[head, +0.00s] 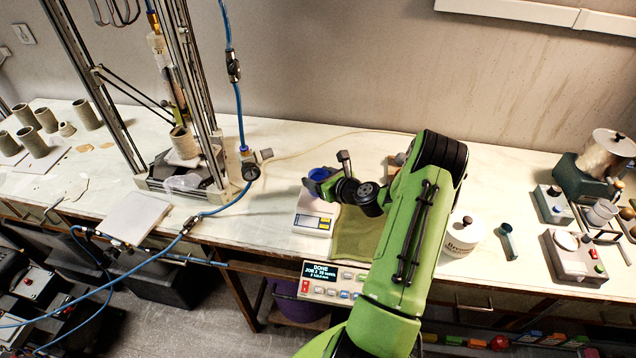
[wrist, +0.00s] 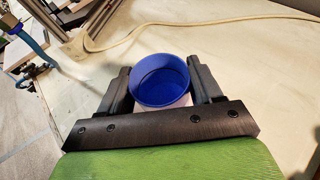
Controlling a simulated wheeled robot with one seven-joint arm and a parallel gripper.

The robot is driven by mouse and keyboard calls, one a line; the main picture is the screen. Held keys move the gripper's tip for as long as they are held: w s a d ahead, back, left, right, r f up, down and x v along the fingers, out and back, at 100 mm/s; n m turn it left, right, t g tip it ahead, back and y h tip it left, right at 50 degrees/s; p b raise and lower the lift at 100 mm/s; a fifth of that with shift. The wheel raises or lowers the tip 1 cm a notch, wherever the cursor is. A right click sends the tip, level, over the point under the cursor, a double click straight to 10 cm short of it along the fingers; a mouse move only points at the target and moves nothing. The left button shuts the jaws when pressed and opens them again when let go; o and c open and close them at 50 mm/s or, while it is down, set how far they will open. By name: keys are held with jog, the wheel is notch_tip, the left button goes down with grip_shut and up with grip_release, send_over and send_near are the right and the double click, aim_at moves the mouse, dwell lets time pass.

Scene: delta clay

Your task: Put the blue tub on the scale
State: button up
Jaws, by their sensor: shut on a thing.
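The blue tub (wrist: 160,82) is round and open at the top, and looks empty. In the wrist view it sits between the two fingers of my gripper (wrist: 163,84), which is shut on it. In the head view the blue tub (head: 319,174) shows over the back part of the white scale (head: 313,222), partly behind my gripper (head: 324,184). The scale has a yellow and blue label on its front. A pale surface shows just under the tub in the wrist view. I cannot tell whether the tub touches the scale.
A green cloth (head: 358,236) lies right of the scale, under my arm.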

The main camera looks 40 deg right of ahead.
jog(key=shift+w+f, duration=0.1)
jog(key=shift+f, duration=0.65)
jog(key=shift+s+r, duration=0.1)
jog(key=shift+s, duration=0.1)
jog(key=o, duration=1)
